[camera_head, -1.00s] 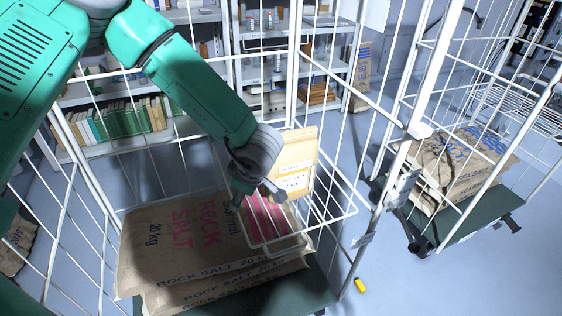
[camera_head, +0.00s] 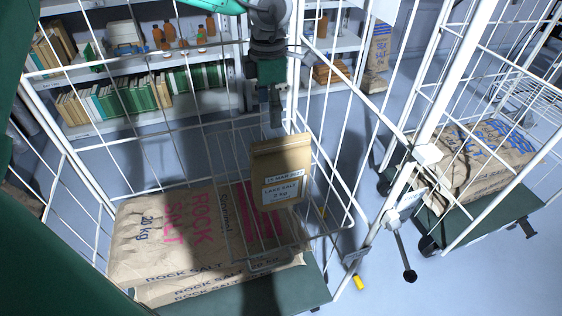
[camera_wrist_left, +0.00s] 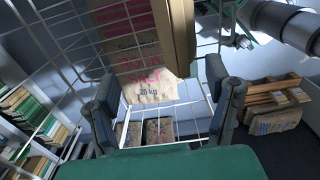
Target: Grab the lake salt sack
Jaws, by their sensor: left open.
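The lake salt sack (camera_head: 281,175) is a small brown paper bag with a white label reading "LAKE SALT 2 kg". In the head view it stands upright at the wire basket (camera_head: 322,236) of the near cage trolley. My left gripper (camera_head: 274,112) is above and behind the bag's top, pointing down, open and empty. In the left wrist view, the open fingers of this gripper (camera_wrist_left: 165,98) are spread apart, and a brown bag edge (camera_wrist_left: 180,35) shows at the top between them. My right gripper is not in view.
Large rock salt sacks (camera_head: 170,235) lie on the near trolley's green base (camera_head: 290,290). A second trolley with sea salt sacks (camera_head: 478,160) stands at right. Shelves with books (camera_head: 130,100) are behind. White cage bars surround the bag. A yellow piece (camera_head: 358,282) lies on the floor.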

